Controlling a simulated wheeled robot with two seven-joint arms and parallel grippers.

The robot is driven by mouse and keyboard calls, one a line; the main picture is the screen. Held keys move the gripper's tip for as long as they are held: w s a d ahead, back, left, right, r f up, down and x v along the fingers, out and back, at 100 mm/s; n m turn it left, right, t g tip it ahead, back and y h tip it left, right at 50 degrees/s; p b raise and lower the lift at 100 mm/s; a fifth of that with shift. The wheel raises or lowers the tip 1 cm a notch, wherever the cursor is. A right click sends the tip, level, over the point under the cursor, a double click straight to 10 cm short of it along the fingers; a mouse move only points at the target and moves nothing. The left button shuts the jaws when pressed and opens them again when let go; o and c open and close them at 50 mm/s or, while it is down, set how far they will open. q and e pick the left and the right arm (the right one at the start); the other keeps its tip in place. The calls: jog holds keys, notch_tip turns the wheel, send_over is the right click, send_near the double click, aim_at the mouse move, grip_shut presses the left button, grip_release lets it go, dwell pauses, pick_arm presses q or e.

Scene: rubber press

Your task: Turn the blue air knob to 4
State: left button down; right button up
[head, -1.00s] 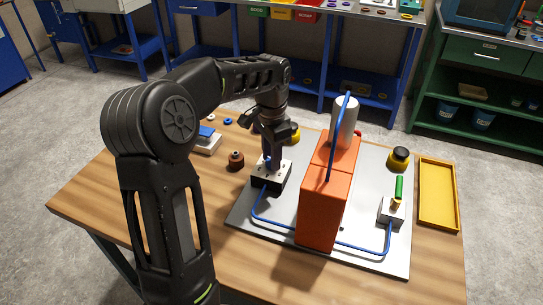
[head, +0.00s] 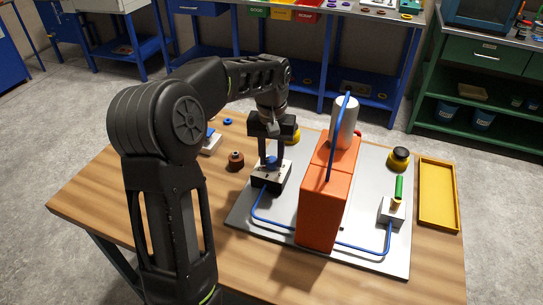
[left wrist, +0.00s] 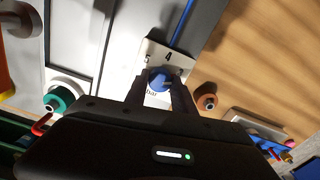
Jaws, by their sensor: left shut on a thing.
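The blue air knob (head: 271,160) sits on the white top of a small dark box (head: 267,183), on the left part of the grey plate. My left gripper (head: 272,157) points down over this box, its two fingers on either side of the knob and shut on it. In the left wrist view the knob (left wrist: 160,79) lies between the fingertips (left wrist: 159,90). The white dial face (left wrist: 150,53) shows a 4 just beyond the knob, with other marks beside it. I cannot tell which number the knob points at. My right gripper is not in view.
An orange press (head: 322,205) with a grey cylinder (head: 344,122) stands right of the box. A blue hose (head: 262,215) runs along the grey plate (head: 375,180). A green-handled valve (head: 398,188) and yellow tray (head: 438,195) are further right. A brown part (head: 236,160) stands left.

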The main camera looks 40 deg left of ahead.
aim_at(271, 159)
pick_arm(q)
jog(key=n, duration=0.6)
jog(key=shift+r, duration=0.1)
jog(key=n+p, duration=0.1)
jog(key=n, duration=0.5)
jog(key=shift+n, duration=0.4)
jog(key=c, duration=1.1)
grip_release()
jog(key=shift+o, duration=0.2)
jog(key=shift+r, duration=3.8)
